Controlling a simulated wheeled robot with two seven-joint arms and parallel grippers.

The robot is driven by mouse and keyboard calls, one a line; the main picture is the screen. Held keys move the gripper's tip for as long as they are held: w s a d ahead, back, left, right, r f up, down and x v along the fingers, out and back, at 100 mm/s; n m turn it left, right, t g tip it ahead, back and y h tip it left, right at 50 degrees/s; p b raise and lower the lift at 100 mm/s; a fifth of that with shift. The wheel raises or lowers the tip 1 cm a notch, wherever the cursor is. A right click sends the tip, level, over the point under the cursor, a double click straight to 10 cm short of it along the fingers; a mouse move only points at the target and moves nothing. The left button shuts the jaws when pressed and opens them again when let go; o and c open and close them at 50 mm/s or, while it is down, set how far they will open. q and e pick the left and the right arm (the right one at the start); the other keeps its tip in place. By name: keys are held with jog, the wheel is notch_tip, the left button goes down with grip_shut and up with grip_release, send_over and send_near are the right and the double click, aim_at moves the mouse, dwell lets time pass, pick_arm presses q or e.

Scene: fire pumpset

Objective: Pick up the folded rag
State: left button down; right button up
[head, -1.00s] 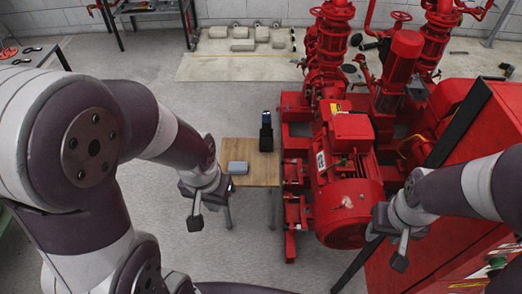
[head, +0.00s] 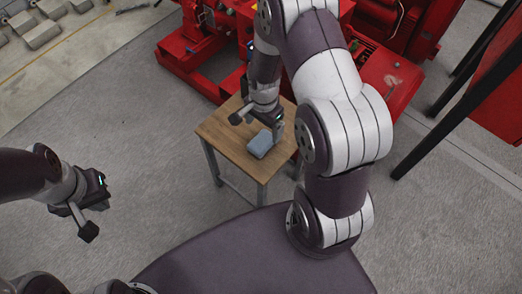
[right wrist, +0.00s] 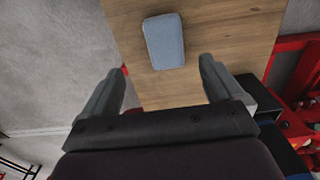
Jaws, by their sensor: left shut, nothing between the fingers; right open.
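The folded rag (head: 260,144) is a small blue-grey padded block lying flat on the small wooden table (head: 225,138). In the right wrist view the rag (right wrist: 164,40) lies beyond the fingertips, between the lines of the two fingers. My right gripper (head: 257,123) is open above the table, beside the rag and apart from it. Its spread, empty fingers also show in the right wrist view (right wrist: 162,85). My left gripper (head: 95,216) is shut and empty, over the floor at the left, well away from the table.
The red pump set (head: 195,50) stands close behind the table. A black object (right wrist: 258,102) is at the table edge near my right gripper, largely hidden in the head view. The floor left of the table is clear.

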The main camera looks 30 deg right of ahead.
aim_at(262, 141)
jog(key=f+b, duration=0.1)
jog(key=f, duration=0.2)
jog(key=f+b, duration=0.1)
jog(key=f, duration=0.2)
jog(key=w+f+b, duration=0.1)
jog(key=f, duration=0.2)
jog(key=shift+s+d+f, duration=0.1)
jog(key=shift+f, duration=0.35)
jog(key=shift+r, duration=0.1)
jog(key=c, duration=1.1)
